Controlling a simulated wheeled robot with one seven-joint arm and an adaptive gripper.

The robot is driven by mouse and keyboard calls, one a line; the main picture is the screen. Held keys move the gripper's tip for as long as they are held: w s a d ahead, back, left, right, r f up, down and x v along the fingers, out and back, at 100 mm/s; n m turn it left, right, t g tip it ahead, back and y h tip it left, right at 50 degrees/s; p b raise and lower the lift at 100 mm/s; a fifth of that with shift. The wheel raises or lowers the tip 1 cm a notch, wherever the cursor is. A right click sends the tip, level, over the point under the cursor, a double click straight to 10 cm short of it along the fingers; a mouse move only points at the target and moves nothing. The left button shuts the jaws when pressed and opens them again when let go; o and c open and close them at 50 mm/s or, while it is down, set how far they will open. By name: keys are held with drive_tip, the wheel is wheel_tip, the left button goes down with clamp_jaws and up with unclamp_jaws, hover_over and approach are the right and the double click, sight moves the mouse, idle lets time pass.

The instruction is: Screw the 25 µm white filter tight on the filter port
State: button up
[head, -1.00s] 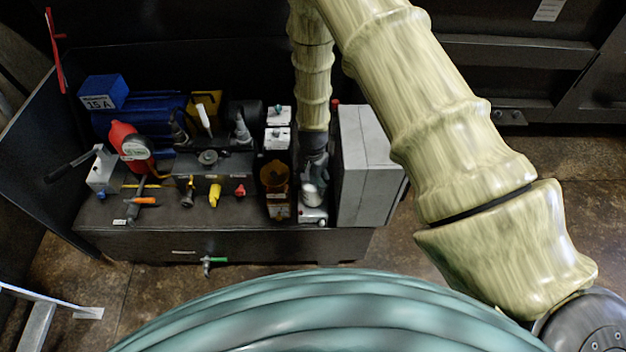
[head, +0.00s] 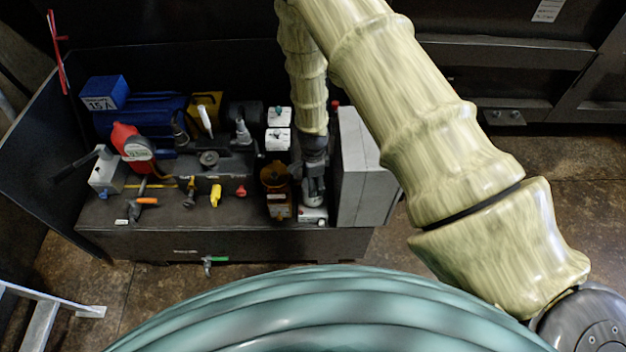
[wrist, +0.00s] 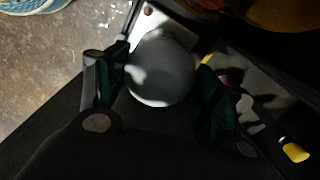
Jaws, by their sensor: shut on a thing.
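My gripper (head: 314,172) points down at the right part of the bench, between an amber bowl and a grey cabinet. In the wrist view my gripper (wrist: 160,88) has its two dark fingers on either side of a round grey-white thing (wrist: 161,70), seen end-on, and is shut on it. This looks like the white filter; no 25 µm marking is readable. A pale plate or block (head: 313,215) shows just in front of and below my gripper, and a pale plate (wrist: 155,28) shows beyond the round thing. The filter port's thread is hidden, so seating cannot be told.
The amber bowl (head: 273,178) stands close left of my gripper, and the grey cabinet (head: 363,175) close right. Two white-topped boxes (head: 278,139) stand behind the bowl. A red container (head: 130,142), a yellow fitting (head: 215,196) and an orange-handled tool (head: 146,201) are further left.

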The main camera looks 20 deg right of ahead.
drive_tip(key=o, duration=1.2)
drive_tip(key=shift+c, duration=0.2)
drive_tip(key=n, duration=0.4)
drive_tip(key=shift+n, duration=0.3)
drive_tip(key=n, duration=1)
drive_tip(key=shift+n, duration=0.4)
drive_tip(key=n, duration=0.5)
